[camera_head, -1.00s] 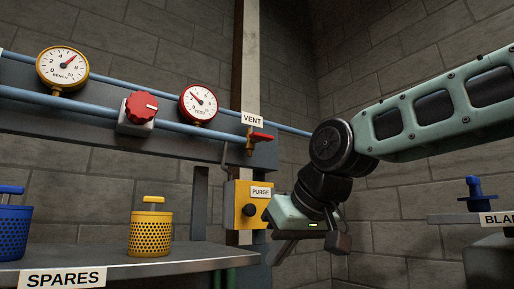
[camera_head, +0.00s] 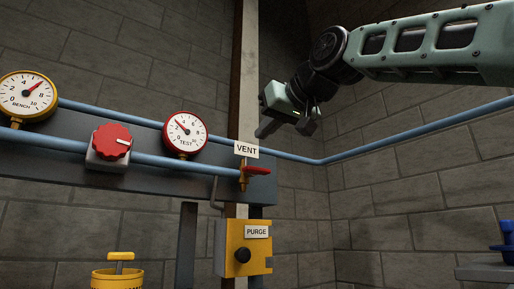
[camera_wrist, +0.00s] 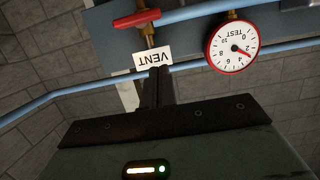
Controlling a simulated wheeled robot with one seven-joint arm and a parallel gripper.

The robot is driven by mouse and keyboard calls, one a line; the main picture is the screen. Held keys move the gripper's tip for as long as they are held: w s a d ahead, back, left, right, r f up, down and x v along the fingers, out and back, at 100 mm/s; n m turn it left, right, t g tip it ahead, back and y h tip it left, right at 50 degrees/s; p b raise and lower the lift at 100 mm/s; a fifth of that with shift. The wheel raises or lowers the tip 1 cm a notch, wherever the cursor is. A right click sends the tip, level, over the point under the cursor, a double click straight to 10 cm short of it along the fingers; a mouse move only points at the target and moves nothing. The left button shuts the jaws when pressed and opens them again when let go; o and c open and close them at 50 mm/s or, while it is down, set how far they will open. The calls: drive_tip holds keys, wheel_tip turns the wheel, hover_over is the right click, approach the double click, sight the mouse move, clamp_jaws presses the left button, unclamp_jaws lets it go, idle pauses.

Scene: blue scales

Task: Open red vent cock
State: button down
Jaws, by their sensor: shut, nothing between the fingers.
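The red vent cock (camera_head: 257,170) is a red lever on a brass valve body at the right end of the blue pipe, below the white VENT label (camera_head: 246,149). Its lever lies roughly level and points right in the head view. In the wrist view the scene is upside down, and the red lever (camera_wrist: 137,19) shows at the upper left. My gripper (camera_head: 266,131) is shut and empty, above and to the right of the cock in the head view. In the wrist view its fingers (camera_wrist: 157,76) overlap the picture just beside the VENT label. It appears apart from the cock.
A red-rimmed TEST gauge (camera_head: 185,134), a red knob (camera_head: 112,141) and a yellow-rimmed BENCH gauge (camera_head: 28,95) line the pipe leftwards. A yellow PURGE box (camera_head: 232,261) sits below the cock. A grey post (camera_head: 243,80) rises behind it. Space right of the cock is clear.

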sight(256, 171)
drive_tip(key=shift+w+a+f+p, duration=0.25)
drive_tip(key=shift+w+f, duration=0.2)
drive_tip(key=shift+f, duration=0.35)
drive_tip(key=shift+w+a+f+p, duration=0.1)
drive_tip(key=shift+w+a+f, duration=0.35)
drive_tip(key=shift+f, duration=0.4)
drive_tip(key=shift+w+a+f+p, duration=0.25)
drive_tip(key=shift+w+f, duration=0.25)
drive_tip(key=shift+f, duration=0.3)
